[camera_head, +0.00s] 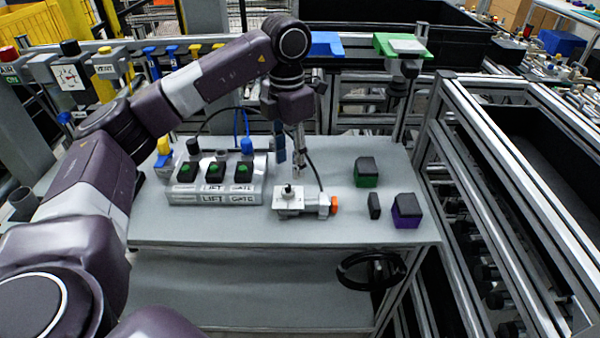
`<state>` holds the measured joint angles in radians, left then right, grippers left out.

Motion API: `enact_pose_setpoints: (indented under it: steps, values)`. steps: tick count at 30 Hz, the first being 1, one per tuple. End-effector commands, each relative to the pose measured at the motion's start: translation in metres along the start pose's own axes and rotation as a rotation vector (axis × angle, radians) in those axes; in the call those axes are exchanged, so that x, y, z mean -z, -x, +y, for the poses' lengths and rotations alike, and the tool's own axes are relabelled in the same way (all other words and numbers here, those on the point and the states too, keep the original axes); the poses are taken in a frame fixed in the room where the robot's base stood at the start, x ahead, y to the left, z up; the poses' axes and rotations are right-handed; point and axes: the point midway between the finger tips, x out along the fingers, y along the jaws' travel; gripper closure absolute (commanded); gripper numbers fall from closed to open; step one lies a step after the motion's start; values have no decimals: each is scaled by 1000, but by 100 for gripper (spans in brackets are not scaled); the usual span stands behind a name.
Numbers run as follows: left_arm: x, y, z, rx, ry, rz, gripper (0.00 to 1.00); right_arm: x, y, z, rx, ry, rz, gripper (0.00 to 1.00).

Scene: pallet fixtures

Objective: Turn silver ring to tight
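A small silver-grey fixture (292,203) with a black knob on top and an orange end (334,205) on its right sits on the grey table (250,232). A separate silver ring cannot be told apart on it at this size. My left arm reaches in from the left, and my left gripper (299,172) points down above and just behind the fixture. It appears apart from the fixture, with nothing visible held. Its fingers are narrow and seen edge-on, so their opening is unclear. My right gripper is not in view.
A control box (216,182) with several green-topped buttons stands left of the fixture. To the right are a black-and-green block (367,172), a thin black block (374,206) and a black-and-purple block (406,211). Cables hang behind. The table's front strip is clear.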

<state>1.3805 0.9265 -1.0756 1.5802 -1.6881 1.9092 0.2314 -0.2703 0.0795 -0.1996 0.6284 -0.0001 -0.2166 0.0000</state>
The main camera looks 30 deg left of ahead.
Motion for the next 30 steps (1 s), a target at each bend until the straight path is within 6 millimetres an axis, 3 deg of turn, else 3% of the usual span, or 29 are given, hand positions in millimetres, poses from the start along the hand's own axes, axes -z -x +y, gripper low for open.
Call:
enact_pose_setpoints:
  steps: [4,9,12,16,22,26,30]
  values:
    - [2,-15,2,-4,2,9,60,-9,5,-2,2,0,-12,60]
    - [3,-43,1,-3,1,9,60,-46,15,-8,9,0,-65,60]
    - [2,-57,1,-1,1,7,60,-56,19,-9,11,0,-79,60]
    - [2,-70,1,-2,0,5,60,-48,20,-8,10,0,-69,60]
    - [2,-76,0,-2,-1,3,60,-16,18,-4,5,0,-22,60]
    - [1,-76,0,-1,-1,3,60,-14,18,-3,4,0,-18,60]
    - [1,-76,0,-1,-1,3,74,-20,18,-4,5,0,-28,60]
